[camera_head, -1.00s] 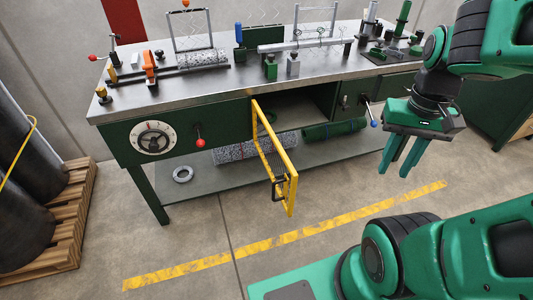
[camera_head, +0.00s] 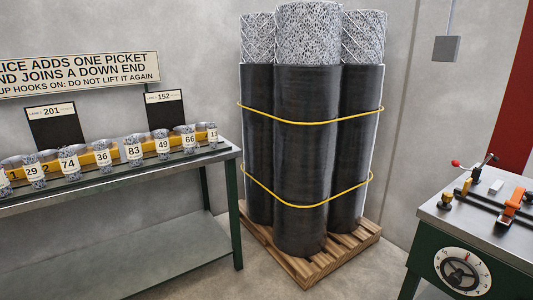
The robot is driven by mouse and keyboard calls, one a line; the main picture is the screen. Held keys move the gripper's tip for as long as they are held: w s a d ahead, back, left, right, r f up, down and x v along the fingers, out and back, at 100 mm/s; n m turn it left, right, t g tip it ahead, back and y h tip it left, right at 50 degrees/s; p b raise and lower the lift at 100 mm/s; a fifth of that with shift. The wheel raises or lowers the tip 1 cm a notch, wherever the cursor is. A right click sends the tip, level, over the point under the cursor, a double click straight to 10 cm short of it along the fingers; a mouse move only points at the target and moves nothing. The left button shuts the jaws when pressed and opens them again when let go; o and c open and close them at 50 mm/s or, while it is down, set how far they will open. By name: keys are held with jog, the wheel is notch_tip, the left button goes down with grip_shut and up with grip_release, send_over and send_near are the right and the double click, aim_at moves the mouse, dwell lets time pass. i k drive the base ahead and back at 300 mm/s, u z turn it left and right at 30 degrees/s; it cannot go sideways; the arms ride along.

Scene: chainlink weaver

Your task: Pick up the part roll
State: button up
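Several small grey mesh rolls with number tags, such as the roll tagged 74 (camera_head: 69,163) and the roll tagged 83 (camera_head: 134,151), stand in a row on a table at the left. Other tags read 29, 36, 49 and 66. Tall mesh rolls in black wrap (camera_head: 302,150) stand upright on a wooden pallet (camera_head: 310,268), bound by yellow straps. I cannot tell which of these, if any, is the part roll. My gripper is not in view.
The left table (camera_head: 90,205) has a lower shelf and green legs. A green workbench (camera_head: 455,220) with a dial and tools stands at the right edge. Black boards marked 201 (camera_head: 55,125) and 152 (camera_head: 165,108) stand behind the rolls. Bare floor shows between pallet and workbench.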

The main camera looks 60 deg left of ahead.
aim_at(188, 138)
jog(key=u, duration=2.45)
